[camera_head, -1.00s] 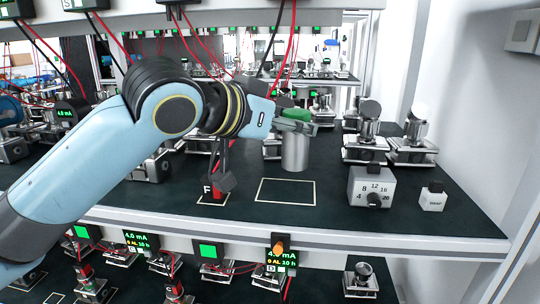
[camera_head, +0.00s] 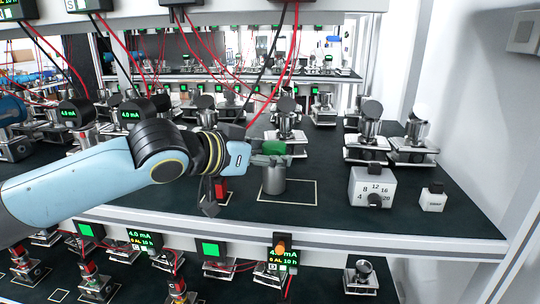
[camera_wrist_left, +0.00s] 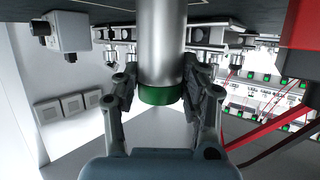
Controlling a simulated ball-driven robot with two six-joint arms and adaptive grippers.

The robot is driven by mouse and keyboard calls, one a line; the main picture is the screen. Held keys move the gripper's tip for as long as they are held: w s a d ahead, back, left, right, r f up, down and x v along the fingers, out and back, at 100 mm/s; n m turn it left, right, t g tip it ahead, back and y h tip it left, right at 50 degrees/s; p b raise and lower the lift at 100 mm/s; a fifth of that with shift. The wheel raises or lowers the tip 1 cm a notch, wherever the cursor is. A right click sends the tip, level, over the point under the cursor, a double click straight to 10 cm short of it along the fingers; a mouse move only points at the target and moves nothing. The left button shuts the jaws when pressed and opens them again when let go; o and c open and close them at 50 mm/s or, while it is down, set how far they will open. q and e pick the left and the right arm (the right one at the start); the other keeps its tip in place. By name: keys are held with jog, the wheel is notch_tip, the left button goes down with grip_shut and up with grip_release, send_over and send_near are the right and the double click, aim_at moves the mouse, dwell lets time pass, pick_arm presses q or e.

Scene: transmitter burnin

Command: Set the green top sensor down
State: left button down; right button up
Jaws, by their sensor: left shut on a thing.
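The green top sensor is a grey metal cylinder (camera_head: 274,181) with a green cap (camera_head: 276,148). My left gripper (camera_head: 271,160) is shut around its upper part, just below the cap, and the sensor is upright. Its lower end is over the left part of a white outlined rectangle (camera_head: 303,203) on the dark shelf; I cannot tell whether it touches. In the left wrist view, which looks upside down, my left gripper (camera_wrist_left: 163,84) has a finger on each side of the cylinder (camera_wrist_left: 161,35), near the green cap (camera_wrist_left: 161,95). My right gripper is not in view.
Transmitters (camera_head: 287,120) stand behind. Red and black wires hang above. A red object stands beside the outline's left.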

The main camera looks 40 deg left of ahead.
pick_arm(q)
jog(key=c, duration=0.7)
grip_release()
jog(key=shift+s+r, duration=0.1)
jog(key=shift+s+r, duration=0.1)
jog(key=shift+s, duration=0.2)
jog(key=p+v, duration=0.9)
jog(key=v, duration=0.2)
jog(key=shift+s, duration=0.1)
jog(key=shift+a, duration=0.15)
